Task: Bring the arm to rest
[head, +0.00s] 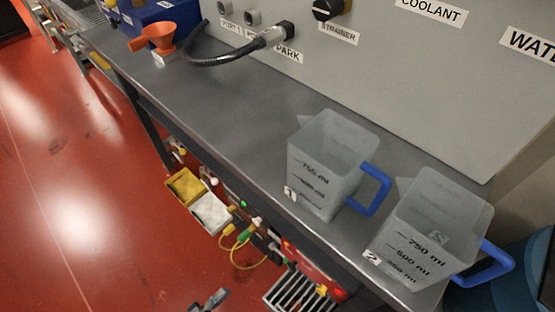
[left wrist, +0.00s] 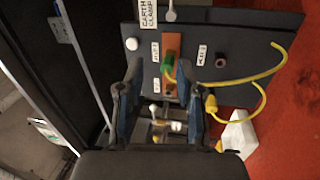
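My left gripper (head: 209,301) shows only as a small part at the bottom edge of the head view, below the bench and over the red floor. In the left wrist view its two fingers (left wrist: 162,95) stand apart with nothing held between them. Beyond them is a dark panel (left wrist: 225,38) with a green plug (left wrist: 168,66) on a yellow cable (left wrist: 240,82). The green plug also shows in the head view (head: 245,236), under the bench edge. The gripper looks apart from the plug. My right gripper is in neither view.
The red floor (head: 80,180) at left is clear.

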